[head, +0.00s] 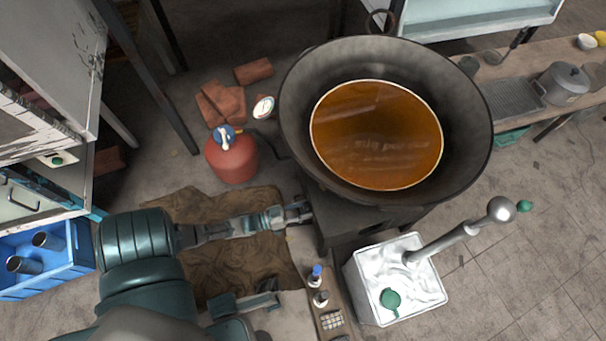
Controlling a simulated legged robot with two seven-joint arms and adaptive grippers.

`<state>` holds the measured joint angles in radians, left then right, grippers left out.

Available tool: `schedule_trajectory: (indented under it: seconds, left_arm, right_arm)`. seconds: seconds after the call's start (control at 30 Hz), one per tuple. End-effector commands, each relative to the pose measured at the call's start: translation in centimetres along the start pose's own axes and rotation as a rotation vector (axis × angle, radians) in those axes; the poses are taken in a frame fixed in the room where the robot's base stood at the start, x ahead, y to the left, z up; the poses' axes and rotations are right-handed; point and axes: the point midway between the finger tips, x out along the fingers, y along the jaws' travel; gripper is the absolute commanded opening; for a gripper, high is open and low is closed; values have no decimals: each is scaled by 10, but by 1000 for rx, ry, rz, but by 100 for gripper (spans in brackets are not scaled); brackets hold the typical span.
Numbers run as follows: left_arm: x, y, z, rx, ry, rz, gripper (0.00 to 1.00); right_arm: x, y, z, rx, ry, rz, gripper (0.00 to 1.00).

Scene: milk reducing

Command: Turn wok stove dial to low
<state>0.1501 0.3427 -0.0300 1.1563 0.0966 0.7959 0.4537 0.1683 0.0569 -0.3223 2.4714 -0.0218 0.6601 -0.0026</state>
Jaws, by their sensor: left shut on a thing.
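The big dark wok (463,125) sits on the dark stove (345,225) and holds an orange-brown liquid (376,135). My left gripper (300,213) reaches in from the left, low at the stove's left side below the wok rim. It is shut at the stove's near-left edge, where the dial would be. The dial is hidden by the fingers, so its setting cannot be read. My right gripper does not show.
A blue crate (75,262) is at far left. Tiled floor at right is clear.

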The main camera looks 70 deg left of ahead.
Motion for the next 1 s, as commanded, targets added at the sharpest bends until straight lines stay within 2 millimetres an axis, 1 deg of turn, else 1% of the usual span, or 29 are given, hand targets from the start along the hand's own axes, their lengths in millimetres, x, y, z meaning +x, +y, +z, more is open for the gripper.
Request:
schedule_trajectory:
  seconds: [0.3, 0.5, 0.7, 1.0]
  left_arm:
    - [1, 0, -1, -250, 2, 2, 8]
    - [1, 0, -1, -372, 1, 1, 8]
    - [1, -1, -1, -449, 2, 0, 8]
    - [1, -2, -1, -485, 3, -1, 8]
  right_arm:
    - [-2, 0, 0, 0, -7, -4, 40]
    - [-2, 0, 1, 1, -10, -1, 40]
    - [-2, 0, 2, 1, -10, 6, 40]
    - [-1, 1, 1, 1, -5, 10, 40]
